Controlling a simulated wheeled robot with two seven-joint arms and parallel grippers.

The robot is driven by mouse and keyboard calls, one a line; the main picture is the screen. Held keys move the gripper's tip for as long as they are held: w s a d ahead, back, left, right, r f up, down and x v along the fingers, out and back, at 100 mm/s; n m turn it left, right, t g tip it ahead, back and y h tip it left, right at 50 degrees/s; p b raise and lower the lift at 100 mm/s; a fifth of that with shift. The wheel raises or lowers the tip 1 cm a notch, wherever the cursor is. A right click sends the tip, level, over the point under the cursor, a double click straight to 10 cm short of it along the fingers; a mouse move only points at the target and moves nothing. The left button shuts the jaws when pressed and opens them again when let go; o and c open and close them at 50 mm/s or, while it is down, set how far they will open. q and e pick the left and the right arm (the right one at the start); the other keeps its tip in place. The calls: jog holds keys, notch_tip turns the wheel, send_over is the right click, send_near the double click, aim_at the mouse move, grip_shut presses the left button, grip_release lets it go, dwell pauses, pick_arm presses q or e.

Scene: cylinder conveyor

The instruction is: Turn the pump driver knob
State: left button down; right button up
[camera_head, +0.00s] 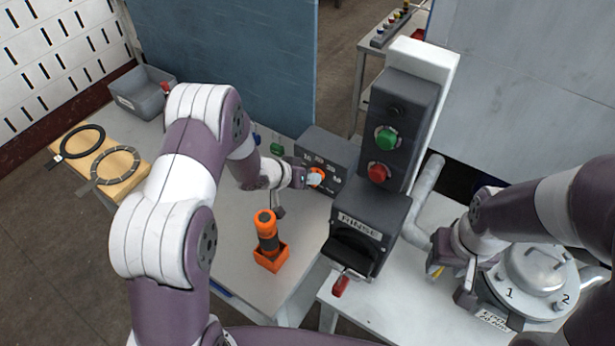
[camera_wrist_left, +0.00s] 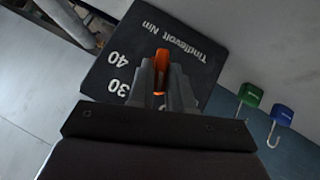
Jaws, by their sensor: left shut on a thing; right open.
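The dark driver box (camera_head: 327,147) stands on the table with number marks on its face. In the left wrist view, my left gripper (camera_wrist_left: 160,80) is shut on the orange knob (camera_wrist_left: 160,62), with a finger on each side. My right gripper (camera_head: 454,280) is open beside the round metal vessel (camera_head: 540,268) at right; its fingers are partly hidden.
An orange and black tool (camera_head: 267,232) stands in an orange holder (camera_head: 271,259). A wooden board (camera_head: 128,183) with rings and a grey bin (camera_head: 143,95) lie left.

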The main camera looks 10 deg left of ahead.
pick_arm(q)
jog(key=y+b, duration=0.1)
jog(key=b, duration=0.1)
jog(key=m+b, duration=0.1)
jog(key=shift+d+f+t+y+b, duration=0.2)
jog(key=shift+d+t+y+b, duration=0.05)
jog(key=shift+t+y+b, duration=0.15)
jog(key=shift+s+r+m+y+b, duration=0.15)
jog(key=shift+r+m+y+b, duration=0.25)
jog(key=shift+b, duration=0.7)
jog(key=shift+f, duration=0.15)
jog(key=c, duration=1.1)
grip_release()
jog(key=shift+d, duration=0.1)
